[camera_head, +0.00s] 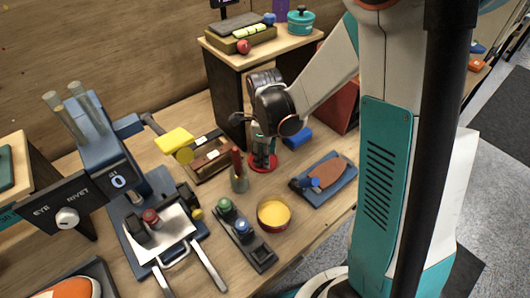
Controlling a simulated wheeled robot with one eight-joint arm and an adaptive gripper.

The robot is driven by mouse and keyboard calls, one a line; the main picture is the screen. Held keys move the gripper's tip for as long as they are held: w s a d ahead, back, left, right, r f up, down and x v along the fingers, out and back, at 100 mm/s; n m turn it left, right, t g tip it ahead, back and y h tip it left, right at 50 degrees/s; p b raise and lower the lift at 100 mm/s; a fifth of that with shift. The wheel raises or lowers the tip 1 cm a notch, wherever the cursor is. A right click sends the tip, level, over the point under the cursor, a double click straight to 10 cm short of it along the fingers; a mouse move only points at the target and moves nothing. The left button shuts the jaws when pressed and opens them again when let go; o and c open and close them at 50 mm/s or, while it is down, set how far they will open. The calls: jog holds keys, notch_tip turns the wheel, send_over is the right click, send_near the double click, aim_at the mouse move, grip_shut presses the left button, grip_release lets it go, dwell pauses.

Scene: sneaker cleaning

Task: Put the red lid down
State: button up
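The red lid (254,168) is a flat round disc directly under my gripper (261,160), behind the open tin. My gripper points straight down and its fingertips meet the middle of the lid. The fingers cover part of the lid, and I cannot tell whether they are shut on it. The lid looks level and at or very near the wooden tabletop; any small gap under it does not show.
A cup with upright tools (240,183) stands just left of the lid. A brush box (207,158) lies further left. A blue tray (343,187) is at right and a blue block (298,135) behind. A dark rack with knobs (257,252) is in front.

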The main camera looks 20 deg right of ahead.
notch_tip(320, 180, up, 12)
jog(key=p, duration=0.5)
jog(key=s+r+n+t, duration=0.3)
jog(key=s+r+n, duration=0.3)
jog(key=n, duration=0.6)
jog(key=s+r+n+t, duration=0.4)
jog(key=s+r+n, duration=0.2)
jog(key=n, duration=0.7)
jog(key=shift+s+a+n, duration=0.25)
jog(key=shift+s+n, duration=0.05)
jog(key=shift+s, duration=0.95)
